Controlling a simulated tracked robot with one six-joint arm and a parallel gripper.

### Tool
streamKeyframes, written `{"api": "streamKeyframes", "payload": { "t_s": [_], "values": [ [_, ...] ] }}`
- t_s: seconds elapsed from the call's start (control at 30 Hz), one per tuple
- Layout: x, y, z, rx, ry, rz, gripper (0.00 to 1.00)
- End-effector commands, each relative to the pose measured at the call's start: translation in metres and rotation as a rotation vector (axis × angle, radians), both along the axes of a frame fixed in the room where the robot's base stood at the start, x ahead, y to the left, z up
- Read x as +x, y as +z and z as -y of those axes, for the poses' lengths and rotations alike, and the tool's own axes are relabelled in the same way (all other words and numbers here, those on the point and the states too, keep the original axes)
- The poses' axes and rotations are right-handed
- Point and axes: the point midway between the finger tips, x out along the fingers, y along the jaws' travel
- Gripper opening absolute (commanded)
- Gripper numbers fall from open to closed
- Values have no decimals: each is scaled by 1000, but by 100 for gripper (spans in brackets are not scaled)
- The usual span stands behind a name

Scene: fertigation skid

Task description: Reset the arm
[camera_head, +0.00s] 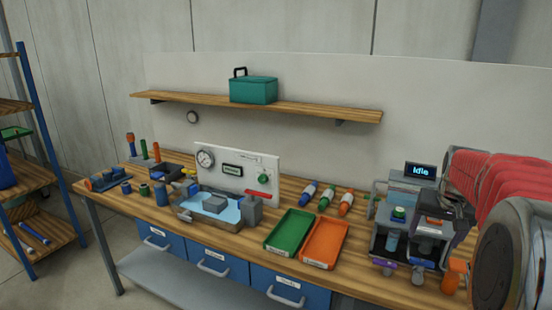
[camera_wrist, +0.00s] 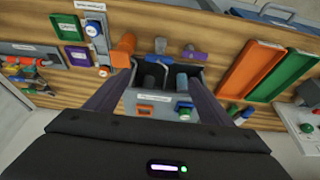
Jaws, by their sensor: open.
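My gripper (camera_wrist: 168,78) shows in the wrist view with its two dark fingers spread wide, one on each side of a grey bench unit (camera_wrist: 130,100). Nothing is visibly held between the fingers. The unit carries orange and green parts on its face, with dark and grey cylinders in its top. In the head view my arm, with a red ribbed sleeve, fills the right edge close to the grey unit (camera_head: 378,243), which has a screen (camera_head: 420,170) reading "Idle". Whether the fingers touch the unit cannot be told.
The wooden bench holds a green tray (camera_head: 289,233), an orange tray (camera_head: 324,243), several coloured bottles (camera_head: 327,197), a water basin (camera_head: 182,212) and a gauge panel (camera_head: 262,172). A teal box (camera_head: 253,90) stands on the wall shelf (camera_head: 315,109). Space above the middle bench is clear.

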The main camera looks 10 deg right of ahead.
Motion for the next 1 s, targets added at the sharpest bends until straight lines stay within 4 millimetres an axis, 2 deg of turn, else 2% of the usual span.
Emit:
{"api": "streamKeyframes", "payload": {
  "t_s": [0.17, 0.27, 0.7, 1.0],
  "values": [
    [-15, -23, -11, 30, -3, -41, 75],
    [-30, -32, -27, 46, 3, -62, 75],
    [-85, -33, -148, 53, 146, -86, 75],
    [-125, -32, -222, 35, 271, -69, 75]
  ]
}}
